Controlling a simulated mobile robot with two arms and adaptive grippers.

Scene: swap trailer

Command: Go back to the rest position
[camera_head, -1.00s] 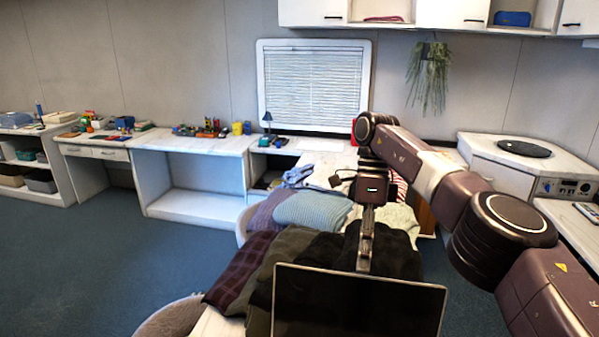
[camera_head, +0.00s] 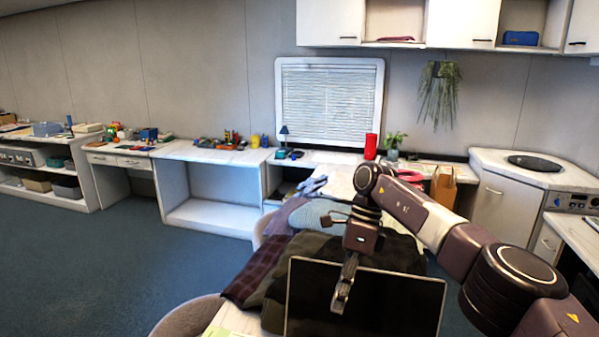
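My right arm comes in from the right, bends at a raised joint and hangs down at the middle. My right gripper (camera_head: 343,296) points downward in front of the dark laptop-like screen (camera_head: 405,305), its tip overlapping the screen's left part. The fingers show as one narrow strip from the side, so the gap between them cannot be told. I see nothing clearly held. My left gripper and arm are out of view.
Folded clothes (camera_head: 262,272) lie on the table behind the screen. A rounded grey seat (camera_head: 188,318) stands at lower left. A red cylinder (camera_head: 370,146), a potted plant (camera_head: 393,143) and a paper bag (camera_head: 443,188) stand at the back. Open blue floor (camera_head: 120,260) lies left.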

